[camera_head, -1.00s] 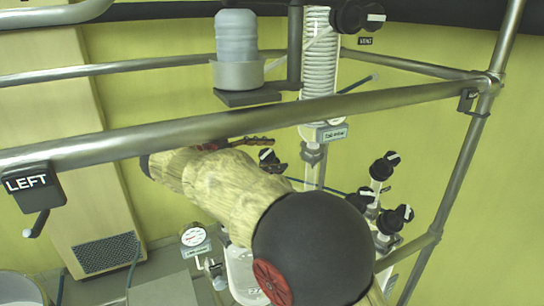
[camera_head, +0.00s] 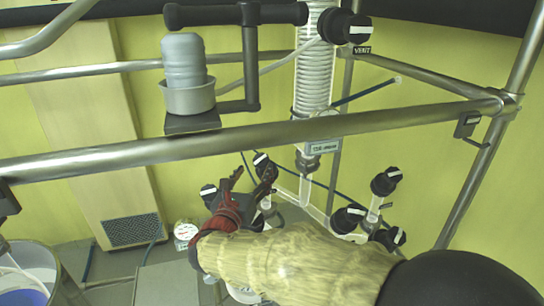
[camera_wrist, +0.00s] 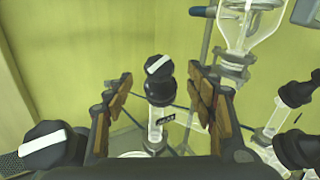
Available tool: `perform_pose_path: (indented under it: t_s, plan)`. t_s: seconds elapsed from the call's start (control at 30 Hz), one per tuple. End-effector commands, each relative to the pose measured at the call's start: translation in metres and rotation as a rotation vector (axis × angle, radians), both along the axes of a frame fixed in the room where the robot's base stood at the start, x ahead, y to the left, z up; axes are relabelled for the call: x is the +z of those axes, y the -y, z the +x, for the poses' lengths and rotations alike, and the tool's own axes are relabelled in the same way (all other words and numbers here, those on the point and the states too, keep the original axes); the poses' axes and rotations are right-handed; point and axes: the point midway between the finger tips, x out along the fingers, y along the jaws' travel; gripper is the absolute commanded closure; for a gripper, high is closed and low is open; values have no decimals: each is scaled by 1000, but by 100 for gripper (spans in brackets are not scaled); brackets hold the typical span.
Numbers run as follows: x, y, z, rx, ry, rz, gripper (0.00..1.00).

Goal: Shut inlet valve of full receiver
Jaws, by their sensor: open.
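My gripper (camera_head: 250,173) is open among the valves below the condenser. In the wrist view, its two fingers (camera_wrist: 158,84) stand either side of a black valve knob (camera_wrist: 159,68) with a slanted white bar, on a clear glass stem with a small dark label. This knob seems to be the one at the fingertips in the head view (camera_head: 262,161). Another black knob with a white bar (camera_wrist: 48,146) is left of the fingers, outside them; it also shows in the head view (camera_head: 208,192). My arm hides most of the receivers; I cannot tell which is full.
Several black knobs (camera_head: 384,181) stand to the right. The coiled condenser (camera_head: 313,75) and a glass vessel (camera_wrist: 246,30) are behind. A metal rail (camera_head: 250,135) crosses in front. A gauge (camera_head: 186,231) sits low left. Dark hoses run behind the valves.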

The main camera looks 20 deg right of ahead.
Motion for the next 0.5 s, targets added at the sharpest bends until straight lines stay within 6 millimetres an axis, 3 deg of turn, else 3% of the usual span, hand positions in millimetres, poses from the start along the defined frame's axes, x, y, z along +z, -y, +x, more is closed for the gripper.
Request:
perform_pose_path:
  t_s: [0.5]
  plan:
    - [0,36,57,-3,0,0,44]
